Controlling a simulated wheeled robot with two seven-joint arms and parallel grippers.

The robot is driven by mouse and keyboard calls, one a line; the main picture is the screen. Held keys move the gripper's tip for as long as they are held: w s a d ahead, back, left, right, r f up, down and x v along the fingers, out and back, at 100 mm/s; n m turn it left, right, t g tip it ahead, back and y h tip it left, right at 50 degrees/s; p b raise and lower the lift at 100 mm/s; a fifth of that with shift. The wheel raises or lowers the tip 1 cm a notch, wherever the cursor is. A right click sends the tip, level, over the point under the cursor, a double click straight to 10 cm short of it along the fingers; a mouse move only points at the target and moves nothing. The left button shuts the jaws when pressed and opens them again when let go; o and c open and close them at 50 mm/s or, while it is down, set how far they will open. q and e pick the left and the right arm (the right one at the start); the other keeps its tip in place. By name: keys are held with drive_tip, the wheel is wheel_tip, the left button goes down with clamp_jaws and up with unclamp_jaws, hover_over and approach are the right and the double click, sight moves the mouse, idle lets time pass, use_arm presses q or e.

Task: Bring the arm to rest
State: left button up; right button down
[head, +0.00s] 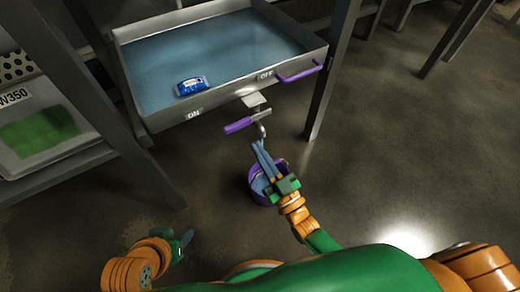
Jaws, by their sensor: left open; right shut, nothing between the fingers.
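My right gripper (258,149) reaches forward from the bottom with its blue fingers together and nothing visible between them. Its tips are close below the purple-handled lever (240,125) under the tray's front edge; I cannot tell whether they touch. A purple round container (254,184) shows behind and below this gripper, partly hidden by it. My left gripper (187,238) is low at the bottom left, open, mostly hidden by its own wrist, and away from other objects.
A metal tray (150,122) with a blue bottom holds a small blue packet (192,85). It carries ON and OFF labels and a purple handle (300,71). A grey bin (15,150) with a green patch stands left. Metal posts (332,70) flank the tray.

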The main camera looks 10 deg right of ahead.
idle(0.4)
